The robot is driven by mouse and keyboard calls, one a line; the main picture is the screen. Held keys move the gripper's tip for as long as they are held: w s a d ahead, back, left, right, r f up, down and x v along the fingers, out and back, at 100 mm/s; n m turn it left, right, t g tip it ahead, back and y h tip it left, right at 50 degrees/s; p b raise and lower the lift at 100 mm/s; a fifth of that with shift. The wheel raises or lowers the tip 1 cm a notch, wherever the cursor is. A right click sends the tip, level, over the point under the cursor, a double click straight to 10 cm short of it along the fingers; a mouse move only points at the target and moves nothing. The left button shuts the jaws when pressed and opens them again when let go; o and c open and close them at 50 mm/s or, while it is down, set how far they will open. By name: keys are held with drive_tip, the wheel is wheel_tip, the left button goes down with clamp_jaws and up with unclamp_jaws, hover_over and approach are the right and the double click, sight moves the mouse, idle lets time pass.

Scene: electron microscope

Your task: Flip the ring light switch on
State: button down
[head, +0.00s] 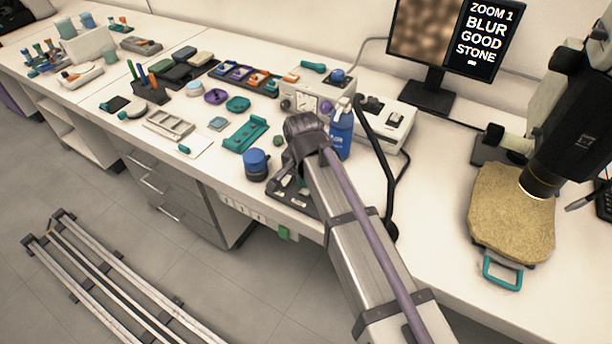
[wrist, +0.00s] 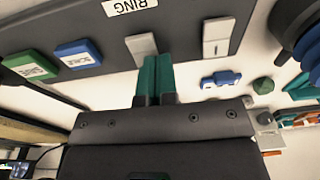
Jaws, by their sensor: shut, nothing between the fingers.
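In the wrist view, a dark grey control panel (wrist: 185,45) fills the top, with an upside-down white label reading RING (wrist: 131,6). A light rocker switch (wrist: 141,45) sits just below the label. My gripper (wrist: 157,58) has teal fingers closed together and empty, their tips right by this switch's lower right side; I cannot tell whether they touch it. A second, longer light switch (wrist: 216,38) is to the right. In the head view, a dark panel (head: 290,196) shows partly beside my arm; my fingers are hidden there.
A green button (wrist: 30,66) and a blue button (wrist: 78,55) sit on the panel's left. In the head view, a blue bottle (head: 341,135) and a dark-blue capped jar (head: 256,164) stand close to my arm. The microscope stage with a stone (head: 510,215) is at right.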

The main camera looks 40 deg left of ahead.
sight(301, 190)
drive_tip(key=shift+s+d+f, duration=0.35)
drive_tip(key=shift+s+d, duration=0.3)
drive_tip(key=shift+d, duration=0.15)
wheel_tip(301, 190, up, 15)
drive_tip(key=a+p, duration=0.1)
drive_tip(key=p, duration=1.4)
drive_tip(key=shift+s+f, duration=0.2)
drive_tip(key=shift+s, duration=0.2)
